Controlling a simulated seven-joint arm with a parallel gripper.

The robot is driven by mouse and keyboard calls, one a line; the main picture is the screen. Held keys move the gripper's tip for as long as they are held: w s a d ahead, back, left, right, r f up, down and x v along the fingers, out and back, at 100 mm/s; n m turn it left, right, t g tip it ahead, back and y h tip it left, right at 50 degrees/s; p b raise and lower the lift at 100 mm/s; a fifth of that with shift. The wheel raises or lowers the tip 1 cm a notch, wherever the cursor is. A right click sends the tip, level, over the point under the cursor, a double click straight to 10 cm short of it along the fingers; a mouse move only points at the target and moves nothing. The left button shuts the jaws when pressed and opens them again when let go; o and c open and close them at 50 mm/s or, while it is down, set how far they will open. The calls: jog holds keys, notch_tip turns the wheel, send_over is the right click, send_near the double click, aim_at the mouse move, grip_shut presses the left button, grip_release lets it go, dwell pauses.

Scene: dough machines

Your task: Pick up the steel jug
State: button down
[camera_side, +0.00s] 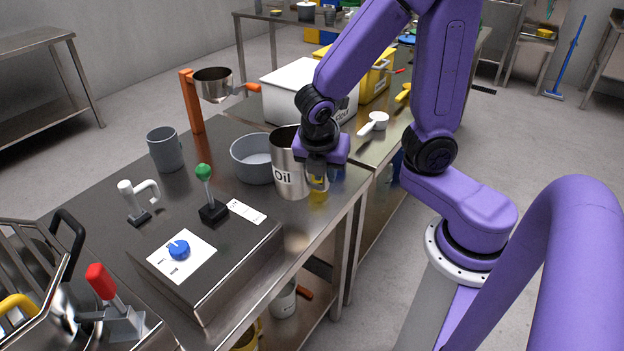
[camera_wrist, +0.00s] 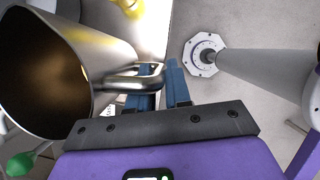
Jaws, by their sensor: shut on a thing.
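The steel jug (camera_side: 288,170), marked "Oil", stands upright near the right edge of the dark metal worktop in the side view. In the wrist view the jug (camera_wrist: 70,70) fills the left side, its open mouth dark inside. My gripper (camera_side: 319,176) is at the jug's right side, partly in front of it. In the wrist view my blue-padded fingers (camera_wrist: 165,85) are shut on the jug's handle (camera_wrist: 135,80). Whether the jug's base touches the worktop cannot be told.
A grey round pan (camera_side: 252,160) stands just left of the jug. A green-knobbed lever (camera_side: 207,190) and a grey cup (camera_side: 164,150) are further left. A white flour bin (camera_side: 295,85) stands behind. The worktop's edge is close on the right.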

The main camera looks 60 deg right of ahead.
jog(key=s+r, duration=0.3)
jog(key=s, duration=0.5)
jog(key=shift+s+d+r, duration=0.25)
jog(key=shift+s+r, duration=0.15)
dwell(0.6)
